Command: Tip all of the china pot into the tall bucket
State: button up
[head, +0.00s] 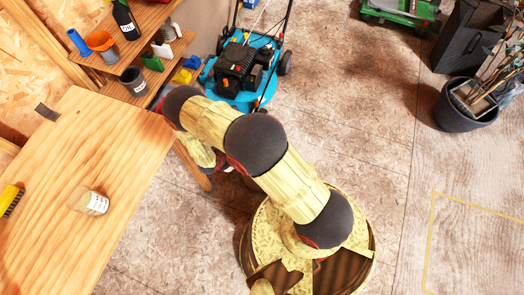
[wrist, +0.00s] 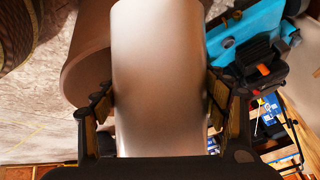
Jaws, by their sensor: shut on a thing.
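My gripper (wrist: 160,100) is shut on a smooth, pale cylindrical vessel (wrist: 160,45), which looks like the china pot, with one finger on each side of it. The pot's mouth and contents do not show. Just behind it on the left in the wrist view is a brownish, smooth-walled round vessel (wrist: 86,62), perhaps the tall bucket. It is partly covered by the pot, and I cannot tell if the two touch. In the head view my arm hides the gripper, the pot and this vessel.
A wooden bench (head: 105,150) at left holds a labelled jar (head: 96,204) and a yellow brush (head: 10,200). Shelves (head: 150,20) with bottles and a dark cup (head: 132,80) stand behind. A blue mower (head: 240,75) is beyond my arm.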

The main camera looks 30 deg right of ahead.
jog(key=shift+w+a+f+m+y+b, duration=0.1)
jog(key=shift+a+f+m+y+b, duration=0.2)
jog(key=shift+f+y+b, duration=0.55)
jog(key=shift+r, duration=0.2)
jog(key=shift+a+f+t+y+b, duration=0.15)
jog(key=shift+f+y+b, duration=0.2)
jog(key=shift+y+b, duration=0.55)
jog(key=shift+a+f+t+y+b, duration=0.15)
jog(key=shift+f+y+b, duration=0.2)
jog(key=shift+b, duration=1)
jog(key=shift+d+r+y+b, duration=0.1)
jog(key=shift+y+b, duration=0.3)
jog(key=shift+b, duration=1.1)
jog(key=shift+r+m+y+b, duration=0.2)
jog(key=shift+m+y+b, duration=0.1)
jog(key=shift+y+b, duration=0.15)
jog(key=shift+d+r, duration=0.1)
jog(key=shift+d+r+p, duration=0.15)
jog(key=shift+d+p, duration=0.1)
jog(key=shift+p, duration=0.3)
jog(key=shift+d+y, duration=0.1)
jog(key=shift+y, duration=0.15)
jog(key=shift+p, duration=0.45)
